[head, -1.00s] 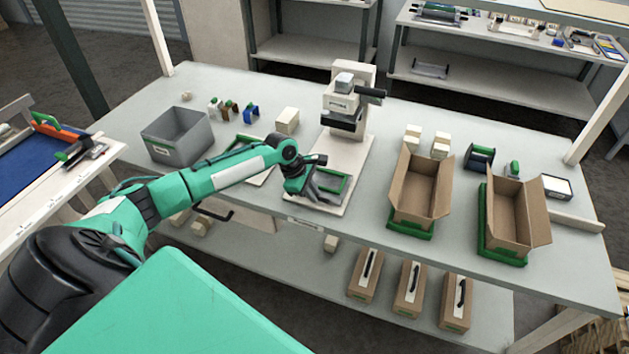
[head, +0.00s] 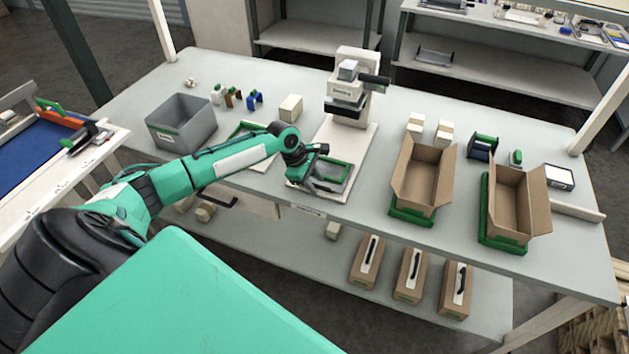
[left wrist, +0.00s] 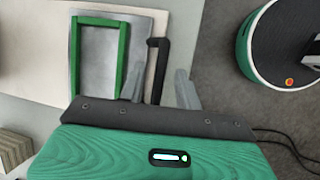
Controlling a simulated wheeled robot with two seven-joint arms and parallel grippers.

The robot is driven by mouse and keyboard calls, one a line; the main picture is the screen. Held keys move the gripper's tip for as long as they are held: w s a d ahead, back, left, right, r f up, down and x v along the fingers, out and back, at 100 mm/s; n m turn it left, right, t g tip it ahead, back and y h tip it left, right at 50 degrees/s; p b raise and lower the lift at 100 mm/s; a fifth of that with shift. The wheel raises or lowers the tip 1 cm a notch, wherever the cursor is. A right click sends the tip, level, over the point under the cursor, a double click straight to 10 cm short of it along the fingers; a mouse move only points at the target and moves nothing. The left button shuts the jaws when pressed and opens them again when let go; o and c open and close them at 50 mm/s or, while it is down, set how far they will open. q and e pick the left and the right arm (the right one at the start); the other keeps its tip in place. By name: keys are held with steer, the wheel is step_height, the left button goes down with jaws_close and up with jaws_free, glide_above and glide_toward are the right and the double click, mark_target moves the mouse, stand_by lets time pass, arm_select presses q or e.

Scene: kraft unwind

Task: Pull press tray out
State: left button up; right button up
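The press (head: 351,92) stands at the back of its pale base plate (head: 341,138) on the table. The press tray (head: 336,172), grey with a green frame, lies at the front of that plate, clear of the press head. The left wrist view shows the tray (left wrist: 108,58) and a black bar handle (left wrist: 157,68) at its right side. My left gripper (head: 318,178) is over the tray's front, partly hiding it. In the left wrist view my left gripper (left wrist: 161,90) is open, with the handle between its separated fingers. My right gripper is not in view.
A grey bin (head: 182,124) stands left on the table. Two open cartons (head: 422,174) (head: 514,207) sit on green bases at the right. A pale block (head: 290,107) stands left of the press. Several boxes with handles stand on the lower shelf (head: 300,262).

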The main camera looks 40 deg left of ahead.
arm_select(q)
steer(key=b+v, duration=0.3)
steer(key=v, duration=1)
steer(key=shift+a+r, duration=0.2)
steer(key=shift+r, duration=0.1)
